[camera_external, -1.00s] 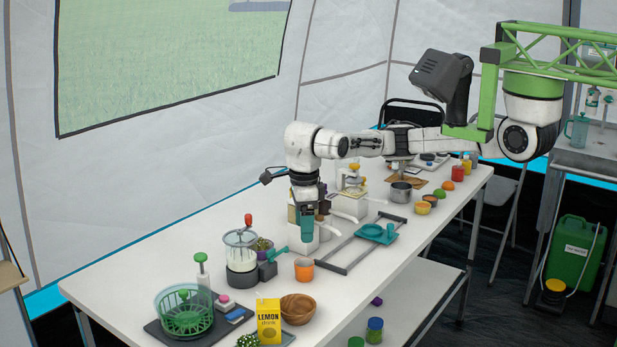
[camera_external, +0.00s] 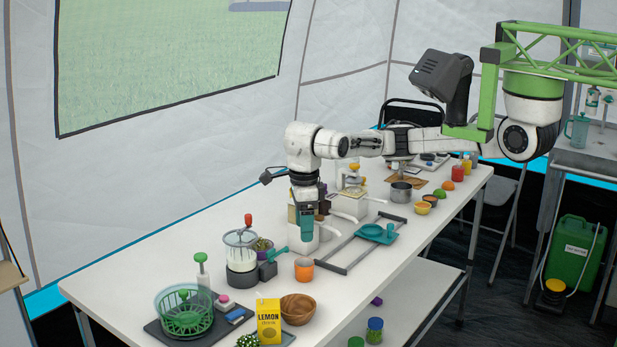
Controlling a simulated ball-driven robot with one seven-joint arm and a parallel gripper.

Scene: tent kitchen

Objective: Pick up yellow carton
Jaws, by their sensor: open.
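The yellow carton (camera_external: 269,322), with LEMON printed in black, stands upright near the front edge of the white table (camera_external: 390,262). A brown wooden bowl (camera_external: 298,309) sits just right of it. My gripper (camera_external: 307,236) points down over the middle of the table, well behind and to the right of the carton. Its teal fingers are open, though small in this view. No contact with the carton is visible.
A green salad spinner (camera_external: 186,315), a chopper jar (camera_external: 241,262) and an orange cup (camera_external: 304,269) stand between or beside the carton and my gripper. A grey metal frame (camera_external: 348,252) lies to the right. Several pots and fruits are farther back.

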